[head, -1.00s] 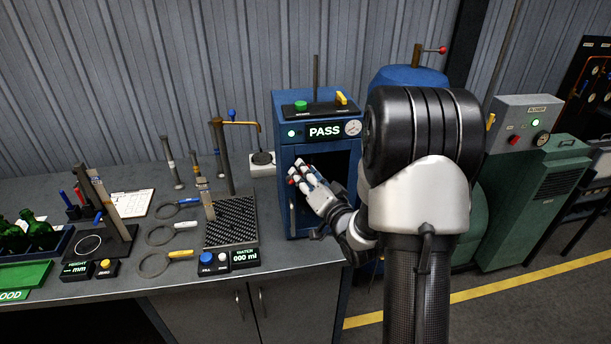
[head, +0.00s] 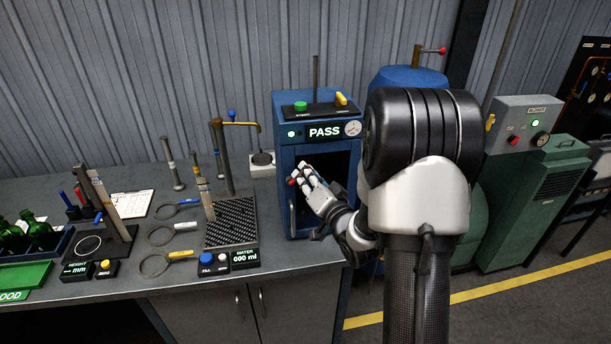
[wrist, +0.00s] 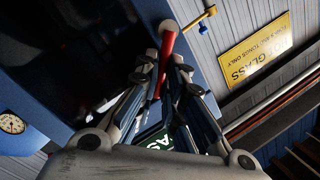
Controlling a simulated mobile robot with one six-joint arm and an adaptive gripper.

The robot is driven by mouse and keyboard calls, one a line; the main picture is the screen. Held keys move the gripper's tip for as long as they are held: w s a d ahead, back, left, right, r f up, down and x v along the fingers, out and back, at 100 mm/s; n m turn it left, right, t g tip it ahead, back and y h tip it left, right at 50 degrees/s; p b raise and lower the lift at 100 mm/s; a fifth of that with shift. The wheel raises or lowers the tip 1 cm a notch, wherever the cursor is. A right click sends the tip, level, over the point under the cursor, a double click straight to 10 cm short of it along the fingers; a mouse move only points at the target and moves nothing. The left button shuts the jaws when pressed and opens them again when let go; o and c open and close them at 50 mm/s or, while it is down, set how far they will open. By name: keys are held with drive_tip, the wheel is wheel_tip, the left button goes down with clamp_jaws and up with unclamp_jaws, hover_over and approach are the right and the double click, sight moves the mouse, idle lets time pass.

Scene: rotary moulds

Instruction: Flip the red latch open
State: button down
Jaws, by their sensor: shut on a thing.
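The red latch (wrist: 168,45) shows in the wrist view as a red bar with a pale round end, on the front of the blue cabinet (wrist: 200,102). My gripper (wrist: 163,62) is shut on the latch, with one finger on each side of it. In the head view, my gripper (head: 300,176) is at the left part of the front of the blue cabinet (head: 283,165), below its PASS display. A small red piece of the latch (head: 291,181) shows at the fingertips there; the fingers hide the rest.
The dark cabinet opening (head: 338,170) is right of my gripper. A perforated stand (head: 230,220) with a tall post is to the left on the grey bench (head: 190,285). Ring tools (head: 160,235) lie farther left. A yellow sign (wrist: 255,50) hangs on the wall.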

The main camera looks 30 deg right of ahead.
drive_tip(key=shift+f, duration=0.1)
idle(0.3)
drive_tip(key=shift+s+d+f+m+t+h+b, duration=0.1)
drive_tip(key=shift+d+f+m+t+b, duration=0.25)
drive_tip(key=shift+m+b, duration=0.95)
drive_tip(key=shift+d+f+m+t+h+b, duration=0.1)
drive_tip(key=shift+f+m+t+b, duration=0.3)
drive_tip(key=shift+m+b, duration=0.8)
drive_tip(key=shift+s+d+f+m+t+h+b, duration=0.15)
drive_tip(key=shift+f+m+b, duration=0.4)
drive_tip(key=shift+m+b, duration=0.75)
drive_tip(key=shift+w, duration=0.1)
drive_tip(key=c, duration=1.7)
unclamp_jaws()
drive_tip(key=shift+s+a+f, duration=0.1)
drive_tip(key=shift+s+f, duration=0.1)
drive_tip(key=shift+s, duration=1.05)
drive_tip(key=shift+s+a+f, duration=0.1)
drive_tip(key=shift+s+f, duration=0.1)
drive_tip(key=shift+s, duration=1)
drive_tip(key=shift+s+a+f, duration=0.1)
drive_tip(key=shift+s+f, duration=0.1)
drive_tip(key=shift+s, duration=1.05)
drive_tip(key=shift+d, duration=0.1)
